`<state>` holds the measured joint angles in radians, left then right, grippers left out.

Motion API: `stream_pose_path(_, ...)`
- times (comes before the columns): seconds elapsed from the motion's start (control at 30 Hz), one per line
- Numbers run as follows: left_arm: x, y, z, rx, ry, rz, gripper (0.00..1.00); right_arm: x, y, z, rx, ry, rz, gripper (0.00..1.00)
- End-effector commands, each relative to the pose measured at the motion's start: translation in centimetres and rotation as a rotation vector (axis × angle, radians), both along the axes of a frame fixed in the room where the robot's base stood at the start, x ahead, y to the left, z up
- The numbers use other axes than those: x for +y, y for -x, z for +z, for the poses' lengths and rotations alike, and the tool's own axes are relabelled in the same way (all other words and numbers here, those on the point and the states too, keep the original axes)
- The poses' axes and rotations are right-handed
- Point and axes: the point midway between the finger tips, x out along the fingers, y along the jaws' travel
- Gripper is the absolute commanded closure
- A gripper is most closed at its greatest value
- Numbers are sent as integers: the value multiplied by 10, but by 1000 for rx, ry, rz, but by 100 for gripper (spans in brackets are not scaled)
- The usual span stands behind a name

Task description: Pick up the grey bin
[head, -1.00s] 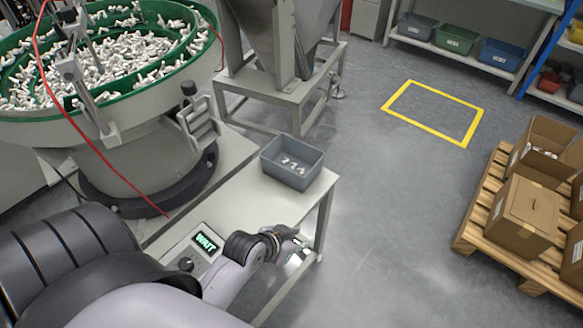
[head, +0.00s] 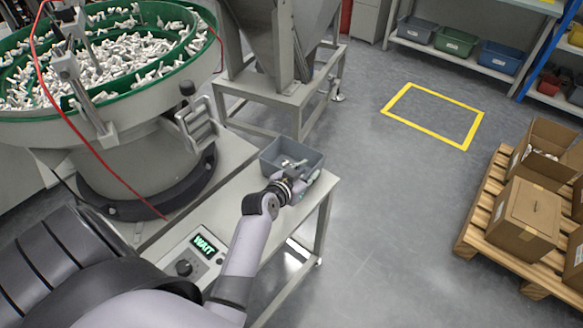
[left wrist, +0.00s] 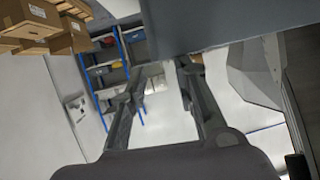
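The grey bin (head: 270,166) stands on the light bench (head: 222,192) at its far right end in the head view, with a few small white parts inside. My left gripper (head: 303,171) is at the near right side of the bin, overlapping its rim and hiding part of it. In the left wrist view, the two fingers (left wrist: 158,72) are spread apart with a gap between them. The bin (left wrist: 225,18) fills the top of that view, close to the fingertips. I cannot tell whether they touch it. My right gripper is not in view.
A bowl feeder (head: 120,115) full of white parts stands left of the bench. A control box (head: 200,250) reads WAIT. A hopper frame (head: 285,100) stands behind. A yellow floor outline (head: 433,114) is empty. A pallet (head: 480,225) with cardboard boxes is at right.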

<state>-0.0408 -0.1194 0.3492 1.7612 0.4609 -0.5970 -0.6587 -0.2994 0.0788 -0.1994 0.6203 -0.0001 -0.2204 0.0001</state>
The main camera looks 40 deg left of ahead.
Motion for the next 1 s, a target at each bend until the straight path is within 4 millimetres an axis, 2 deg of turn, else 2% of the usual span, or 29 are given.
stream_pose_path(0.13, 0, -11, -5, -1, 1, 0, 73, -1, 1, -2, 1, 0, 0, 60)
stream_pose_path(0.43, 2, -51, -21, -1, 1, 1, 73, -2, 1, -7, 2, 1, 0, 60)
stream_pose_path(0.73, 2, -55, -23, 0, 0, 1, 73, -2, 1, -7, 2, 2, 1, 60)
stream_pose_path(1.0, 2, -55, -23, 0, 0, 1, 91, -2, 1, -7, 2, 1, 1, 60)
